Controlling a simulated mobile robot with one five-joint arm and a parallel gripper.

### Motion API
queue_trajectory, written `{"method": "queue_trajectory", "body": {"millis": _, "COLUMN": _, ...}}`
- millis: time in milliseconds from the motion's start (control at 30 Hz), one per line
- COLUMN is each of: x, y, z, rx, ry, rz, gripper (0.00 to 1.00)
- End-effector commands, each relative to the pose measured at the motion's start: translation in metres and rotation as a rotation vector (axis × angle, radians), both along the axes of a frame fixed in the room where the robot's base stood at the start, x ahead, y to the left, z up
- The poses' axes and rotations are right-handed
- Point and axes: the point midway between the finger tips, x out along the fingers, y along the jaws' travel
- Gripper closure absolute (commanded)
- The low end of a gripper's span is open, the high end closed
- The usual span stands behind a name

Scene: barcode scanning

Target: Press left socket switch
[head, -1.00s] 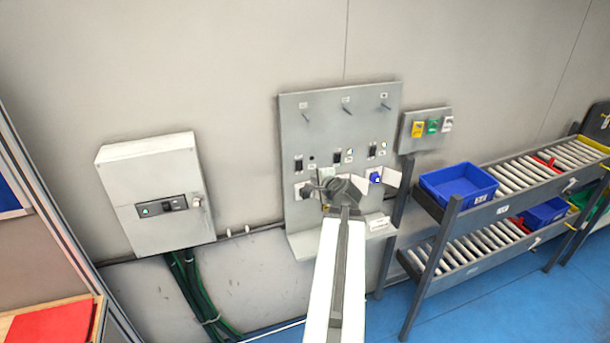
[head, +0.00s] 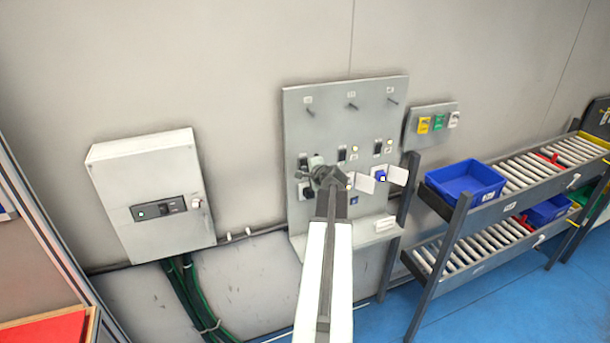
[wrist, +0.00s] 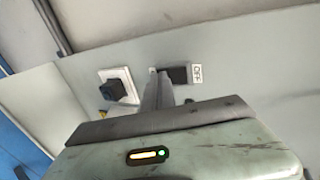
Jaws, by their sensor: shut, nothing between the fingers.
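The grey socket panel (head: 345,112) is on the wall with a row of black switches and sockets below them. The left switch (head: 303,162) shows just left of my gripper (head: 318,170), which is shut and empty at the panel's left column. In the wrist view, my gripper's thin tip (wrist: 158,88) is right beside a black switch (wrist: 179,75) with an OFF label (wrist: 197,73). Whether it touches the switch I cannot tell. My gripper hides part of the left column.
A white electrical box (head: 150,180) hangs to the left. Small flaps (head: 396,175) stick out at the other sockets. A roller rack (head: 480,200) with a blue bin (head: 466,180) stands to the right. Hooks stick out along the panel's top.

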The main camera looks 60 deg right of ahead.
Motion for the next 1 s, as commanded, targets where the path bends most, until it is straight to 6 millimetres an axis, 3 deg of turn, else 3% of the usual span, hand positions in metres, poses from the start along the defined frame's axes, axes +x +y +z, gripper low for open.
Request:
{"method": "queue_trajectory", "body": {"millis": 567, "x": -0.001, "y": -0.005, "z": -0.001, "rx": -0.001, "ry": 0.0, "rz": -0.006, "gripper": 1.0}}
{"method": "queue_trajectory", "body": {"millis": 1000, "x": -0.001, "y": -0.005, "z": 0.016, "rx": -0.001, "ry": -0.002, "rz": -0.008, "gripper": 1.0}}
